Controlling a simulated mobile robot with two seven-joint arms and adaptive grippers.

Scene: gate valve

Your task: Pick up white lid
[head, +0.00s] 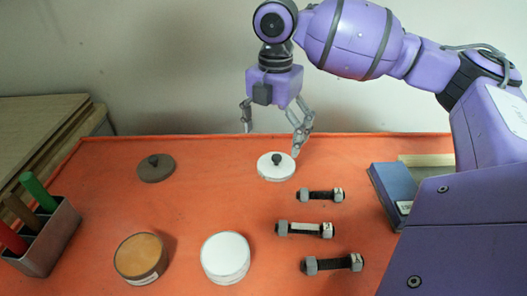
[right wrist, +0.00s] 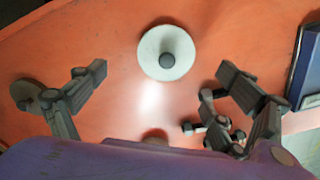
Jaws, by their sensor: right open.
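The white lid (head: 270,171) is a round disc with a dark knob on top, lying flat on the orange table toward the back. It also shows in the right wrist view (right wrist: 152,64), at the upper middle. My right gripper (head: 271,140) is open and empty, its fingers pointing down above the table near the lid. In the right wrist view its two fingers (right wrist: 162,78) are spread wide, with the lid between and beyond them, not touched. My left gripper is not in view.
A brown lid (head: 156,174) lies at the back left. A container with an orange-brown top (head: 141,254) and a white round container (head: 225,252) stand in front. Several dumbbell-like bolts (head: 305,229) lie right of centre. A grey holder (head: 52,240) stands left; a blue box (head: 391,190) lies right.

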